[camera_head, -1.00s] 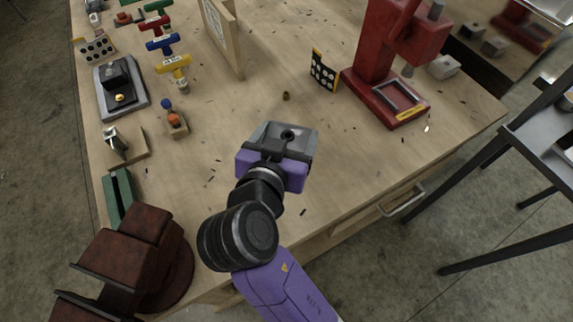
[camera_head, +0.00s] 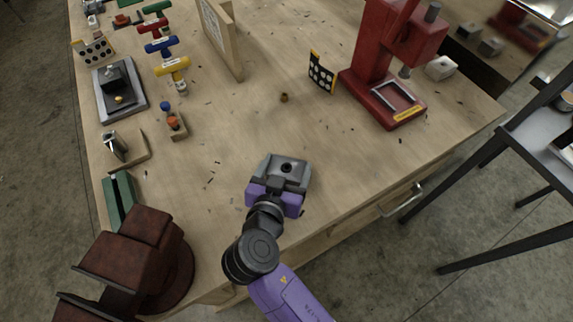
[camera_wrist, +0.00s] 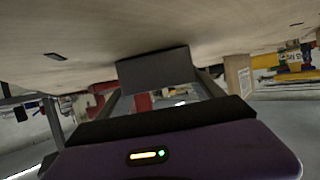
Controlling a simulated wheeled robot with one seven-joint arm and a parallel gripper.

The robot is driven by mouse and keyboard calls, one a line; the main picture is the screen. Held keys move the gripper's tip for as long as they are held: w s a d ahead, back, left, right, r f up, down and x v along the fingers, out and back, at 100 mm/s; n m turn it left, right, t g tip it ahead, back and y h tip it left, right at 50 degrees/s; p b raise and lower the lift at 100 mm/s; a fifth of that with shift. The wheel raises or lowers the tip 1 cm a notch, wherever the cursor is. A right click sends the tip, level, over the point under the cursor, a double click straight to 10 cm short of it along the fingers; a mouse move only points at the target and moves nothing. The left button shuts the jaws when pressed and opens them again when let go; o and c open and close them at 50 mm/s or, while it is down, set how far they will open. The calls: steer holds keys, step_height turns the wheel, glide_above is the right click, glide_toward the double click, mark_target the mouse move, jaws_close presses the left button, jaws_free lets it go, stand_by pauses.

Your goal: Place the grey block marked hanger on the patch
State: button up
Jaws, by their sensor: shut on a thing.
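A grey block (camera_head: 289,168) with a dark round hole in its top is between the fingers of my gripper (camera_head: 284,184). My gripper is shut on it, over the near part of the wooden bench. In the wrist view the grey block (camera_wrist: 155,68) shows as a dark box close to the bench surface; I cannot tell whether it touches. No hanger marking is readable. I cannot make out the patch for certain; a framed grey rectangle (camera_head: 397,97) lies in the base of the red press, to the right of my gripper.
The red press (camera_head: 378,45) stands at the right of the wooden bench (camera_head: 240,145). A dotted card (camera_head: 321,74) and small brown cylinder (camera_head: 284,98) are behind my gripper. A brown-red vise (camera_head: 140,255) is at lower left. Bench around the block is clear.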

steer(key=o, duration=1.9)
steer(key=shift+f, duration=0.15)
steer(key=shift+o, duration=0.2)
steer(key=shift+r, duration=0.25)
steer(key=b+v, duration=0.1)
steer(key=v, duration=1.1)
steer(key=shift+b, duration=0.35)
